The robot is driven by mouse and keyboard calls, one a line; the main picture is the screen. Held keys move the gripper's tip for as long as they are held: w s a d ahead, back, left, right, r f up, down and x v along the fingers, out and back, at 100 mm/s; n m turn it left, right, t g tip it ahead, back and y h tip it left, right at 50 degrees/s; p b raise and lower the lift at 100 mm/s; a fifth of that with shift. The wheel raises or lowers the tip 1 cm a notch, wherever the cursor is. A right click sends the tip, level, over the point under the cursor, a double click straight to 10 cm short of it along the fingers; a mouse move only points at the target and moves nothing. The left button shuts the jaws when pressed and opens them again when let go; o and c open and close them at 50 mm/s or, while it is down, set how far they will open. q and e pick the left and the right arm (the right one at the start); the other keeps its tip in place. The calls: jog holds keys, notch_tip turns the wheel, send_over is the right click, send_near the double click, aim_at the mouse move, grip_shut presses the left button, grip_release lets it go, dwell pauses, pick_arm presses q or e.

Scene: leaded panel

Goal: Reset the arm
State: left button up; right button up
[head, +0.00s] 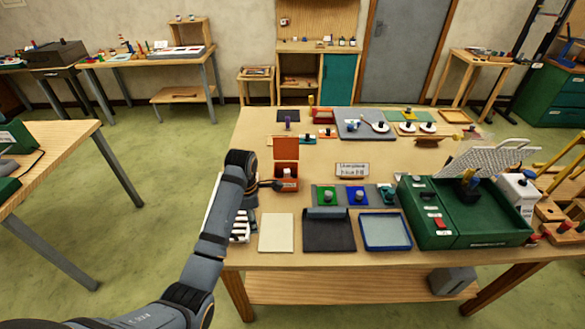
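My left arm comes in from the bottom left and reaches over the left edge of the wooden table. Its dark wrist is bent near the open orange-red box (287,184). My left gripper (276,185) seems to be at the left side of this box, small and partly hidden by the wrist. I cannot tell whether it touches the box or whether its fingers are open or shut. The box's lid stands up at its back. My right arm and gripper are not in view.
The table (325,257) holds a cream sheet (276,233), a dark pouch (328,235), a blue-rimmed tray (385,232) and a green machine (480,222) at the right. Coloured blocks (357,196) stand behind the pouch. A small sign (352,169) stands mid-table, with bare wood around it.

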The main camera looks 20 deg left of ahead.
pick_arm(q)
jog(key=shift+s, duration=0.1)
jog(key=s+f+m+t, duration=0.2)
jog(key=s+f+m, duration=0.3)
jog(key=s+m, duration=0.6)
jog(key=s+d+r+m+t, duration=0.1)
jog(key=s+r+m+t, duration=0.15)
jog(key=s+m, duration=0.95)
notch_tip(320, 180, down, 32)
jog(key=a+m+g+y+b, duration=0.1)
jog(key=a+m+g+b, duration=0.15)
jog(key=b, duration=0.45)
jog(key=s+f+b, duration=0.3)
jog(key=s+f, duration=0.6)
jog(key=f, duration=0.2)
jog(key=s+a+f+b, duration=0.1)
jog(key=s+f+b, duration=0.1)
jog(key=s+f, duration=0.7)
notch_tip(320, 180, down, 3)
jog(key=shift+s+a+f+n+g+b, duration=0.15)
jog(key=shift+s+f+n+g+b, duration=0.1)
jog(key=shift+n+g+b, duration=0.15)
